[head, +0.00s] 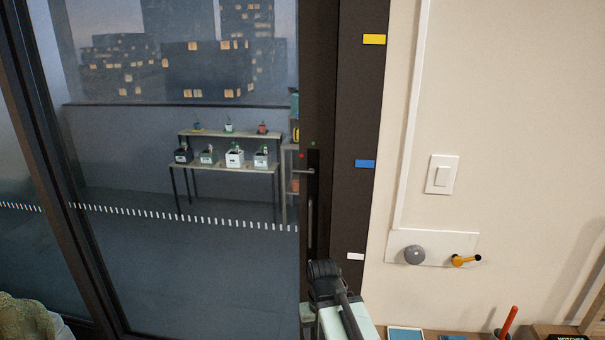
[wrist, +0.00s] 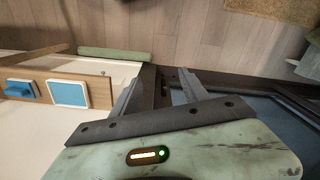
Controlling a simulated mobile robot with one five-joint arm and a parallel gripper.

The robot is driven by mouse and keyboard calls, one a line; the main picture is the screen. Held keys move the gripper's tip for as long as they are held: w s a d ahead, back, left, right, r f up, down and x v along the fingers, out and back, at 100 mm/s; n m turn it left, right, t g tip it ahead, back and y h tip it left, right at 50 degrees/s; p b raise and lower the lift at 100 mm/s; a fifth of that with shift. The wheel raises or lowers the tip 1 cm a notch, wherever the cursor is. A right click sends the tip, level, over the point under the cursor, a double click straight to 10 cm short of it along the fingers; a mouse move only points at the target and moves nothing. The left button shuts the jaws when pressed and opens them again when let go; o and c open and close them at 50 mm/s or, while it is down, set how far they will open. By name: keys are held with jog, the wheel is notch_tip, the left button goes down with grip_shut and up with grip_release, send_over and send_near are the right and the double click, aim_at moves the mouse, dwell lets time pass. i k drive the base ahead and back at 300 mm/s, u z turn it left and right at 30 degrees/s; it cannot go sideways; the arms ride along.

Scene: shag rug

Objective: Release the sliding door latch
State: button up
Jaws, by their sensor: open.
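The sliding door is tall dark-framed glass (head: 190,260). On its right stile is a latch (head: 304,171), a small lever jutting left from a dark plate, with a red dot on its left and a green dot above it. A slim vertical handle runs below the lever. My gripper (wrist: 167,74) is open in the wrist view, its two grey fingers apart with a dark strip showing between them. I cannot make out the latch in that view. In the head view, my arm's dark end is at the bottom, below the latch and apart from it.
Right of the door, the dark jamb carries yellow, blue and white tags. A light switch (head: 442,175) and a plate with a grey knob (head: 414,254) and yellow lever (head: 465,260) are on the wall. A shelf with a red stick (head: 507,322) is below.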

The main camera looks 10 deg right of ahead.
aim_at(312, 170)
jog(key=u, duration=0.4)
jog(key=k, duration=1.4)
jog(key=u, duration=1.05)
jog(key=i, duration=1.05)
jog(key=u, duration=0.5)
jog(key=i, duration=1.2)
jog(key=z, duration=0.85)
jog(key=i, duration=0.7)
jog(key=z, duration=0.4)
jog(key=k, duration=0.6)
jog(key=z, duration=0.25)
jog(key=i, duration=0.6)
jog(key=u, duration=0.1)
